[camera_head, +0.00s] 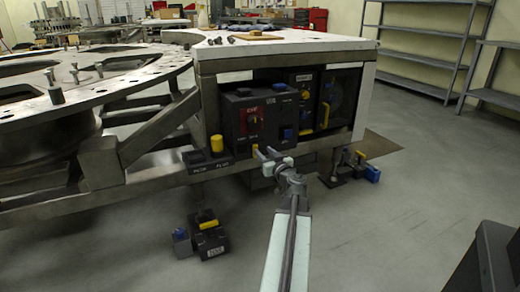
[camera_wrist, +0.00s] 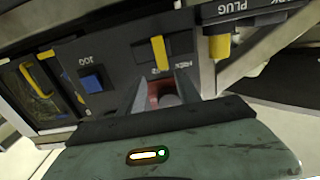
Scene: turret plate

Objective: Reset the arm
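My gripper (camera_head: 266,156) is in front of the dark control box (camera_head: 240,122), near its lower right edge, in the head view. In the wrist view the gripper (camera_wrist: 164,88) reaches toward the box's dark panel, which appears upside down. A reddish patch shows at the fingers, but whether they are open or closed on it is unclear. A yellow bar (camera_wrist: 160,52) stands just beyond the fingertips, and a blue button (camera_wrist: 91,82) is to their left. The red control (camera_head: 254,120) is on the box's front in the head view.
The yellow plug (camera_head: 216,143) sits on a ledge left of the box. Dark blocks with a yellow part (camera_head: 207,236) lie on the floor at lower left. A large round metal plate (camera_head: 75,75) fills the left. Open floor (camera_head: 400,205) lies to the right.

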